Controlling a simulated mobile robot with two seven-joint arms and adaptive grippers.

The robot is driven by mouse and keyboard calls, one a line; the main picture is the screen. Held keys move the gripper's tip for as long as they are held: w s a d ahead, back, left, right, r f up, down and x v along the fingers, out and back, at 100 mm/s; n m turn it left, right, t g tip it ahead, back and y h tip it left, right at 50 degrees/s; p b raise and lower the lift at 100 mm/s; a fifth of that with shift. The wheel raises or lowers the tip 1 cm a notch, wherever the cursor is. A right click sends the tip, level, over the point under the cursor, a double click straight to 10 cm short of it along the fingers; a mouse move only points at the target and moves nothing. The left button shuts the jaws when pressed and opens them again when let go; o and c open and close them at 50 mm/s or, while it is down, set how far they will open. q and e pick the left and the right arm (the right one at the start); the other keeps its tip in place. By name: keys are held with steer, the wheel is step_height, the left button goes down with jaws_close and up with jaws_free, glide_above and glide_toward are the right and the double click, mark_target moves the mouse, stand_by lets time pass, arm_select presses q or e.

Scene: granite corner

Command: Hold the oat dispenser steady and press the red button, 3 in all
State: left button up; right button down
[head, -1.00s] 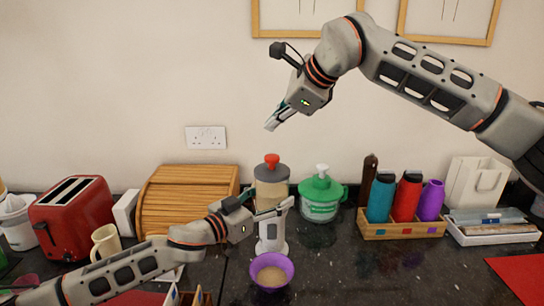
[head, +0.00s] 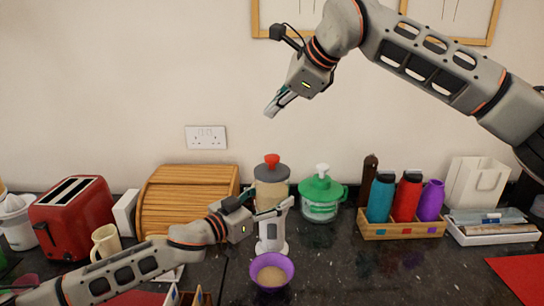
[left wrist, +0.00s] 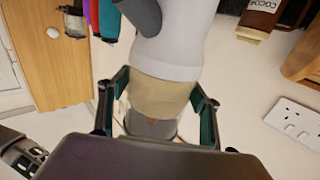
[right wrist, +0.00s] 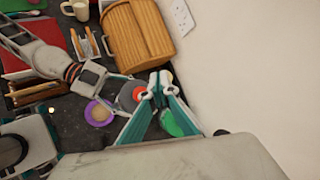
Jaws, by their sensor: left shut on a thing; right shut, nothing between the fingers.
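The oat dispenser (head: 271,230) stands upright on the dark counter, with a grey lid and a red button (head: 272,160) on top. Its clear body shows oats. My left gripper (head: 268,207) is shut around the dispenser body; the left wrist view shows its fingers on both sides of the oat-filled part (left wrist: 160,95). A purple bowl (head: 271,270) holding oats sits below the spout. My right gripper (head: 272,108) is shut and empty, well above the button.
A wooden bread box (head: 185,200) and a red toaster (head: 72,215) are on the left. A wooden crate (head: 400,229) of bottles is further right. Counter right of the bowl is clear.

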mark_target(272, 156)
steer(key=shift+r, duration=0.35)
steer(key=shift+f, duration=4.4)
steer(key=shift+f, duration=0.2)
steer(key=shift+f, duration=0.25)
steer(key=shift+f, duration=1.2)
steer(key=shift+r, duration=1.55)
